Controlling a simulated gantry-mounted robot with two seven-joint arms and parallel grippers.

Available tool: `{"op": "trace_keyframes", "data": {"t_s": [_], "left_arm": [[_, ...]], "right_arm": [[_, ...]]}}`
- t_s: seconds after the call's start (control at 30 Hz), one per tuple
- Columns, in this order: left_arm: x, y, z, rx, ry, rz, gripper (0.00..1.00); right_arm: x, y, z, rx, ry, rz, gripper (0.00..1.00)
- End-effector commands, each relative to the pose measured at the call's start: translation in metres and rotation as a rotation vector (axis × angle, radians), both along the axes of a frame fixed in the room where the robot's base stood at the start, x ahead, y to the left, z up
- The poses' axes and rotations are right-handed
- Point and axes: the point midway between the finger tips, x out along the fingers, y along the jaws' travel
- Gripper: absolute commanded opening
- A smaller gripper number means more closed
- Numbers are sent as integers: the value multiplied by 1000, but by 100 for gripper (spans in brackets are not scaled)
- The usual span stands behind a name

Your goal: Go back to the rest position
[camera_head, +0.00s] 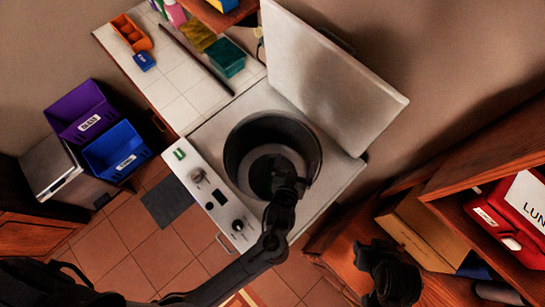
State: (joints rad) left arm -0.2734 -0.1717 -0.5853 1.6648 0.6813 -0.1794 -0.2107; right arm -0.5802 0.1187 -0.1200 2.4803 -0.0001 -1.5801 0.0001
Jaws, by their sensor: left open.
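My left arm comes in from the lower left and ends over a top-loading machine. My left gripper (277,176) is over or inside the machine's round dark drum (238,150); its depth there is hard to tell. Its jaws are open, and I see nothing held in them. The machine's lid (330,80) stands raised behind the drum. My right gripper (388,278) is at the lower right, in front of the wooden shelf. It is dark and its jaws do not show clearly.
The control panel (210,195) has knobs. A tiled counter (180,90) holds an orange tray (131,32), a blue box (144,61) and a green bin (224,58). Purple (80,110) and blue bins (116,150) stand left. A wooden shelf (490,165) with a red lunch box (505,220) is right.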

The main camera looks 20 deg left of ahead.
Motion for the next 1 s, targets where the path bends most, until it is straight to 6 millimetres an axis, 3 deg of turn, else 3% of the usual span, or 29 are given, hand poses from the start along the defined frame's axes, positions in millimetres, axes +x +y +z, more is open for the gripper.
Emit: {"op": "trace_keyframes", "data": {"t_s": [0.33, 0.47, 0.57, 0.7, 0.8, 1.0], "left_arm": [[-10, 3, 0, 7, 23, -1, 100], [-28, 34, 1, 40, 56, 25, 100], [-36, 73, 24, 55, 60, 46, 100], [-51, 127, 69, 29, 163, 7, 100], [-66, 151, 99, 13, 268, -50, 100], [-106, 176, 154, 35, 504, -162, 100]], "right_arm": [[0, 0, 10, 0, 2, 0, 43], [0, 0, 30, 0, 2, 0, 43], [0, 0, 51, 0, 2, 0, 43], [0, 0, 82, -1, 0, 1, 43], [0, 0, 97, -1, -3, 2, 43], [0, 0, 109, -2, -2, 1, 43]]}}
